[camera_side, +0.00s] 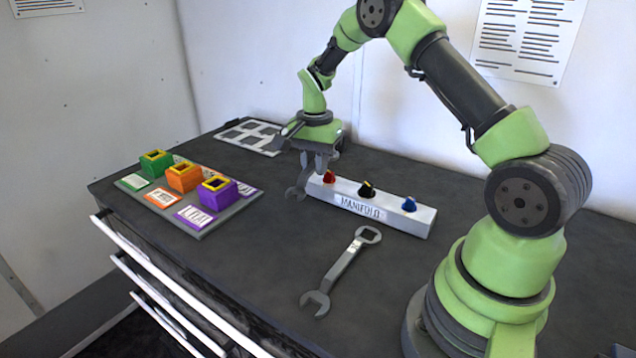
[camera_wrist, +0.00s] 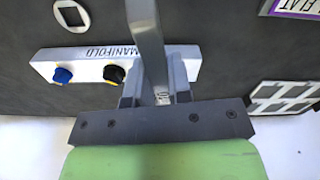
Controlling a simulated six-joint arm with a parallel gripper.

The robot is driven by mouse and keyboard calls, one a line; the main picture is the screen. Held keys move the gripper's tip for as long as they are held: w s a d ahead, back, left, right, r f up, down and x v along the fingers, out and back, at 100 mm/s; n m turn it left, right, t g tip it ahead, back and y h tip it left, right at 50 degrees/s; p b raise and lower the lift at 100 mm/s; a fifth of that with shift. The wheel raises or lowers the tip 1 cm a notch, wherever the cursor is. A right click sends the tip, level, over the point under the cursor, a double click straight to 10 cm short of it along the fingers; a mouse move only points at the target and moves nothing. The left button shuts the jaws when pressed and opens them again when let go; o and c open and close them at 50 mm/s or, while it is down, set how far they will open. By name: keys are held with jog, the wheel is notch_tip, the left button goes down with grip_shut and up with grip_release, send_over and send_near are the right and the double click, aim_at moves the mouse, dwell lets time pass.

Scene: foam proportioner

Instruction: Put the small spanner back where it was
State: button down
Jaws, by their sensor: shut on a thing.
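My gripper (camera_side: 318,165) is shut on a small grey spanner (camera_side: 297,190) near the left end of the manifold block. A larger grey spanner (camera_side: 342,267) lies on the bench in front of the manifold. Its ring end (camera_wrist: 71,15) shows in the wrist view.
The white manifold block (camera_side: 380,207) carries red, black and blue knobs. A white board with cut-outs (camera_side: 268,134) lies at the back left. A tray (camera_side: 215,222) with green, orange and purple blocks sits at the left. The dark bench is clear between tray and large spanner.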

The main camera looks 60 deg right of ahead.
jog(key=shift+m, duration=0.9)
jog(key=s+a, duration=0.1)
jog(key=a, duration=0.2)
jog(key=s+a, duration=0.1)
jog(key=a, duration=0.2)
jog(key=s+a, duration=0.1)
jog(key=a, duration=0.2)
jog(key=shift+a+f, duration=0.2)
jog(key=shift+a, duration=0.15)
send_over(301, 247)
notch_tip(301, 247, down, 5)
jog(key=shift+a+f, duration=0.1)
jog(key=shift+f, duration=2.4)
jog(key=shift+f, duration=0.1)
jog(key=c, duration=1.1)
grip_release()
jog(key=shift+o, duration=0.2)
